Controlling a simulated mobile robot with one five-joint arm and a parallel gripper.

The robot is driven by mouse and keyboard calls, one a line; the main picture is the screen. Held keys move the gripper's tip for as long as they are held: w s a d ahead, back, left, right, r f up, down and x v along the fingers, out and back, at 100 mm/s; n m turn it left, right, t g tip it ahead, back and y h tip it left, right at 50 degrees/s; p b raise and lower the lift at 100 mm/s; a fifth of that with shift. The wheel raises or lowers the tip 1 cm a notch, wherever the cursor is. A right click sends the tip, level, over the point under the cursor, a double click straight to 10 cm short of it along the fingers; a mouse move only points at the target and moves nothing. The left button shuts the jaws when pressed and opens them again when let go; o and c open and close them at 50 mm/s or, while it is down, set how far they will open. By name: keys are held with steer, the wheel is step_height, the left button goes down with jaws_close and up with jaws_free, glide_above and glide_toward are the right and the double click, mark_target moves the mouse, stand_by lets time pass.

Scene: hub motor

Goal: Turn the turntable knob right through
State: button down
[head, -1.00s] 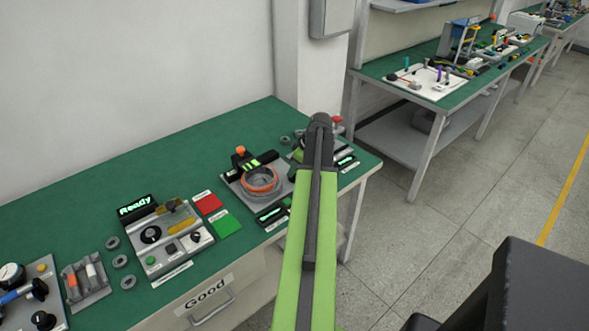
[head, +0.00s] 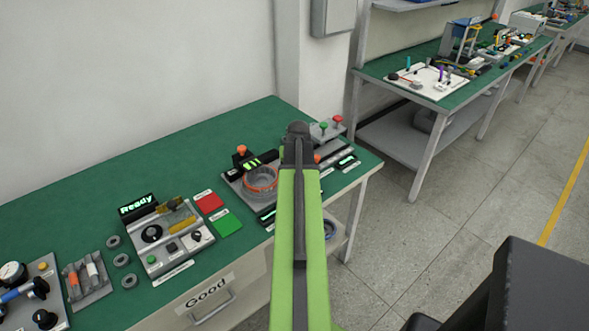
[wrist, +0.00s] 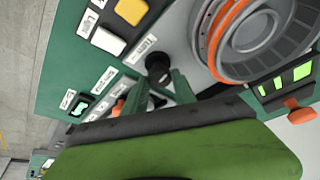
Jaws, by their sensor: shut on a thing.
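The turntable (head: 262,179), a grey round part with an orange ring, sits on a plate near the right end of the green bench. It also shows at the top right in the wrist view (wrist: 252,45). The black turntable knob (wrist: 157,66) is beside it, next to a white label. My gripper (wrist: 160,82) has its two dark green fingers on either side of the knob and is shut on it. The fingertips partly cover the knob. In the head view my arm hides the knob and the gripper.
An orange-topped post (head: 241,151) and a display with green bars (wrist: 285,80) stand by the turntable. A yellow button (wrist: 108,40) and a white one lie on its other side. Red and green push buttons (head: 337,119) are at the bench's far corner. A "Ready" panel (head: 165,235) is further left.

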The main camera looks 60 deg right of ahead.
steer(key=m, duration=0.2)
steer(key=m+g, duration=0.2)
steer(key=m, duration=0.1)
steer(key=shift+w+a+m+h, duration=0.1)
steer(key=shift+w+m+h, duration=0.2)
steer(key=shift+h, duration=0.1)
steer(key=m+g, duration=0.1)
steer(key=m, duration=0.1)
steer(key=m+g, duration=0.1)
steer(key=m, duration=0.2)
steer(key=shift+w, duration=0.15)
steer(key=m+g, duration=0.1)
steer(key=m, duration=0.2)
steer(key=m+g+y, duration=0.1)
steer(key=m, duration=0.2)
steer(key=shift+w+m+y, duration=0.2)
steer(key=shift+m+y, duration=0.1)
steer(key=shift+m, duration=0.1)
steer(key=m, duration=0.1)
steer(key=m+y, duration=0.1)
steer(key=m, duration=0.1)
steer(key=m+g, duration=0.1)
steer(key=shift+d+m+y, duration=0.25)
steer(key=shift+m+y, duration=0.05)
steer(key=shift+m, duration=0.1)
steer(key=c, duration=1.1)
jaws_free()
steer(key=shift+o, duration=0.3)
steer(key=shift+s, duration=0.1)
